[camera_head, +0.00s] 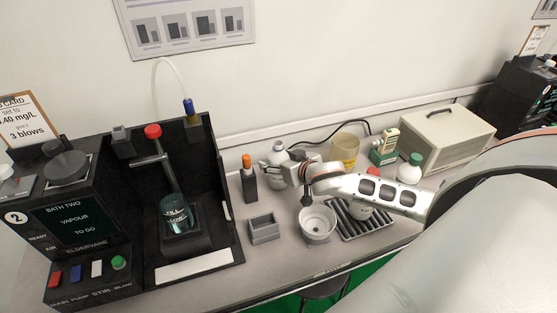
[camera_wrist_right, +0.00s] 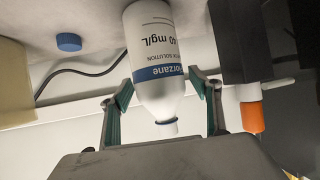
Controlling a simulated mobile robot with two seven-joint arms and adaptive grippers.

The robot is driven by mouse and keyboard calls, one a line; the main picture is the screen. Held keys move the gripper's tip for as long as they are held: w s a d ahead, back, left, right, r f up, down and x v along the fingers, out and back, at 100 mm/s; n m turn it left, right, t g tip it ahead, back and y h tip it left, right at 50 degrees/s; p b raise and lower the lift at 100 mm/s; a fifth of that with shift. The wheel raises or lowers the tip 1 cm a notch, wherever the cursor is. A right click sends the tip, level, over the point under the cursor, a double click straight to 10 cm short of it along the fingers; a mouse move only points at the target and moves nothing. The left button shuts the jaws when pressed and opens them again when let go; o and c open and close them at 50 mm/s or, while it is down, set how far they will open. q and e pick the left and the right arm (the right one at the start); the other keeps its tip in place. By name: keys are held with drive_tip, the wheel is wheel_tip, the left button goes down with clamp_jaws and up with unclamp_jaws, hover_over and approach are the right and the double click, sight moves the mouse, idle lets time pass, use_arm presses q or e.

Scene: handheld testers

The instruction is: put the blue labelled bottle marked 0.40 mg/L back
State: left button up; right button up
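The blue labelled bottle (camera_wrist_right: 157,60) reads "40 mg/L" and "SOLUTION" in the right wrist view, where it appears upside down with its neck toward me. In the head view the white bottle (camera_head: 278,153) is upright at the back of the bench. My left gripper is not in view.
A black holder with an orange-topped item (camera_head: 248,178) stands left of the bottle. A grey tray (camera_head: 264,229), white bowl (camera_head: 317,222) and slotted rack (camera_head: 362,228) are in front. An amber beaker (camera_head: 344,150) stands to the right. A blue disc (camera_wrist_right: 69,42) lies on the bench.

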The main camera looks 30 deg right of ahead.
drive_tip(key=shift+r, duration=0.2)
drive_tip(key=shift+s, duration=0.35)
drive_tip(key=p+v, duration=0.1)
drive_tip(key=v, duration=1)
drive_tip(key=shift+s+r, duration=0.15)
